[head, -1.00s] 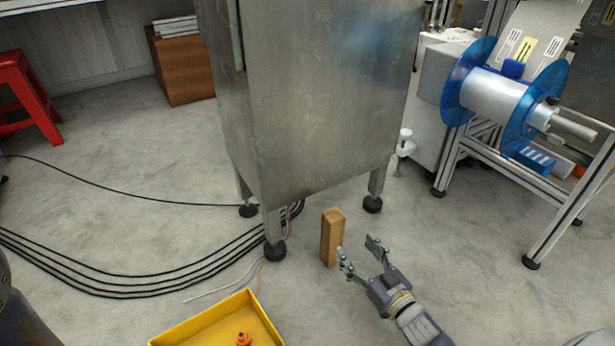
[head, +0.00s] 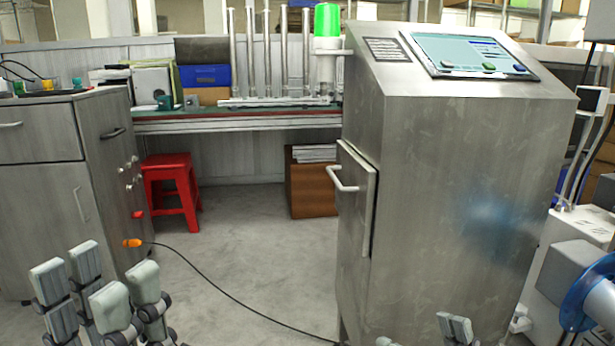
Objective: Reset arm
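My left gripper (head: 97,282) shows at the bottom left, pointing up. Its pale grey finger pads stand apart with nothing between them, so it is open and empty. It is in front of the grey cabinet (head: 40,185) in the picture; I cannot tell the distance between them. My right gripper (head: 422,334) shows only as fingertips at the bottom edge, in front of the lower part of the steel machine (head: 455,190). Those tips are apart and nothing shows between them; the rest is cut off by the frame.
The steel machine has a side door handle (head: 343,180) and a screen (head: 468,52). A red stool (head: 172,185) and a brown box (head: 312,190) stand near the back bench (head: 245,122). A blue reel (head: 590,290) is at right. A black cable (head: 225,293) crosses the otherwise clear floor.

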